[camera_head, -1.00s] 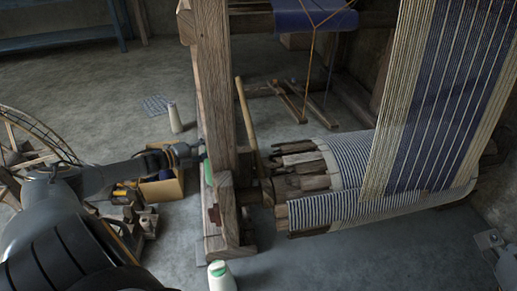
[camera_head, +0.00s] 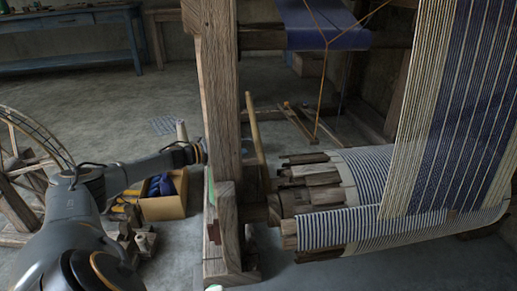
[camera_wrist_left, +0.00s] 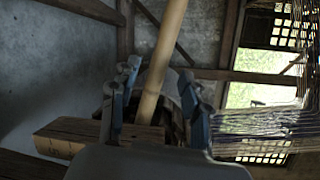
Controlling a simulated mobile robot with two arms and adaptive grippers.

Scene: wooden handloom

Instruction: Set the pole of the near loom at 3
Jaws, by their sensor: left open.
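The near loom stands at centre right in the head view, with its upright post (camera_head: 222,90) and its cloth roll (camera_head: 352,185) of blue and white stripes. A thin light wooden pole (camera_head: 256,138) leans just right of the post, its foot near the end of the roll. My left gripper (camera_head: 201,150) is at the post's left side, its fingers mostly hidden behind the post. In the left wrist view the open fingers (camera_wrist_left: 158,92) appear on either side of the pole (camera_wrist_left: 170,35). I cannot tell whether they touch it.
Warp threads (camera_head: 440,110) hang at the right. A cardboard box (camera_head: 163,197) with blue stuff stands on the floor below my left arm. A spoked wheel (camera_head: 25,160) is at the left edge, a blue bench (camera_head: 75,38) at the back. The floor between is open.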

